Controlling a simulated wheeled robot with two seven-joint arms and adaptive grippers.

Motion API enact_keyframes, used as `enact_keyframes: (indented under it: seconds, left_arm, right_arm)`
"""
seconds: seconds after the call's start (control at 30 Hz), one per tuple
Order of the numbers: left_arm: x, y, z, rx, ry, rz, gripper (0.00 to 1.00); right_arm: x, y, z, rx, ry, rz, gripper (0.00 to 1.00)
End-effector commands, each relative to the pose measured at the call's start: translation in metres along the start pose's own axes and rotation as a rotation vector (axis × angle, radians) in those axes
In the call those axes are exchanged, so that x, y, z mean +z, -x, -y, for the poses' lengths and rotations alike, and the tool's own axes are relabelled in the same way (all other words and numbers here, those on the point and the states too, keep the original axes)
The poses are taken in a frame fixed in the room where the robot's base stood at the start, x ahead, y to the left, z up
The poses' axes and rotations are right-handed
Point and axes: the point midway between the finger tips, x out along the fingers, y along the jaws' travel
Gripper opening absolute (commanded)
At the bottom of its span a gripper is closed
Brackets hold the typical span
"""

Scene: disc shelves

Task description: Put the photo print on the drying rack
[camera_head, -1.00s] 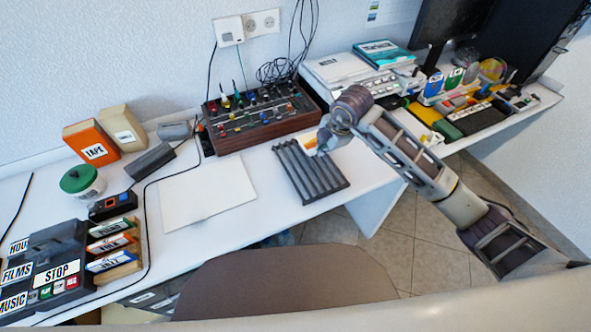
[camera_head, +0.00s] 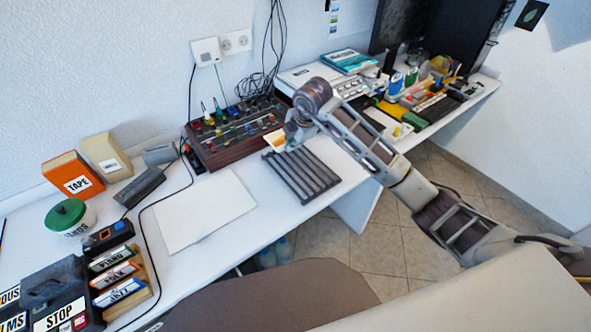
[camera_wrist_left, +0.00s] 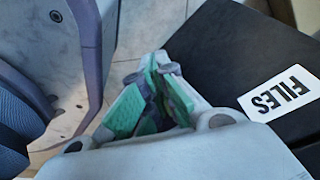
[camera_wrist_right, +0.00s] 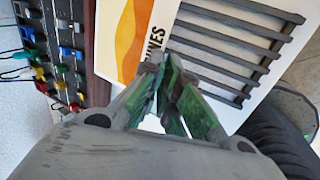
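The photo print (camera_wrist_right: 136,32), white-bordered with orange and yellow dune shapes and dark lettering, is at the fingertips of my right gripper (camera_wrist_right: 166,66), which looks shut on its edge. In the head view the print (camera_head: 275,142) shows as a small orange and white patch by my right gripper (camera_head: 289,142), between the mixer and the rack. The drying rack (camera_head: 302,176) is a dark slatted frame lying on the desk, just in front of the print; it also shows in the right wrist view (camera_wrist_right: 235,45). My left gripper (camera_wrist_left: 160,62) looks shut and empty, outside the head view.
The mixer (camera_head: 235,132) with coloured knobs stands behind and left of the print. A blank pale sheet (camera_head: 203,212) lies left of the rack. A black box labelled FILES (camera_wrist_left: 245,65) is near my left gripper. Cassettes (camera_head: 118,275) and a green-lidded jar (camera_head: 70,217) stand further left.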

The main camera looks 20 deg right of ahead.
Motion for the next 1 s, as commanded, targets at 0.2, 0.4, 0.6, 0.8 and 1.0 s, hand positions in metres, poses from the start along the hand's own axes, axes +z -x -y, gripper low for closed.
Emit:
enact_keyframes:
  seconds: [0.2,0.4,0.6,0.8,1.0]
  left_arm:
    - [0.0,0.001,0.0,0.0,0.002,0.016,0.0]
    - [0.006,0.001,0.0,0.0,0.004,0.041,0.0]
    - [0.007,0.001,0.0,0.0,0.005,0.046,0.0]
    - [0.007,0.001,0.0,0.0,0.005,0.046,0.0]
    - [0.007,0.001,0.0,0.0,0.005,0.046,0.0]
  right_arm:
    - [0.007,0.001,-0.008,0.011,0.006,-0.003,0.0]
    - [0.009,0.001,-0.013,0.025,0.027,-0.012,0.0]
    - [0.009,0.0,-0.014,0.041,0.044,-0.019,0.0]
    - [0.009,0.0,-0.014,0.046,0.044,-0.019,0.0]
    - [0.009,-0.001,-0.013,0.045,0.044,-0.019,0.0]
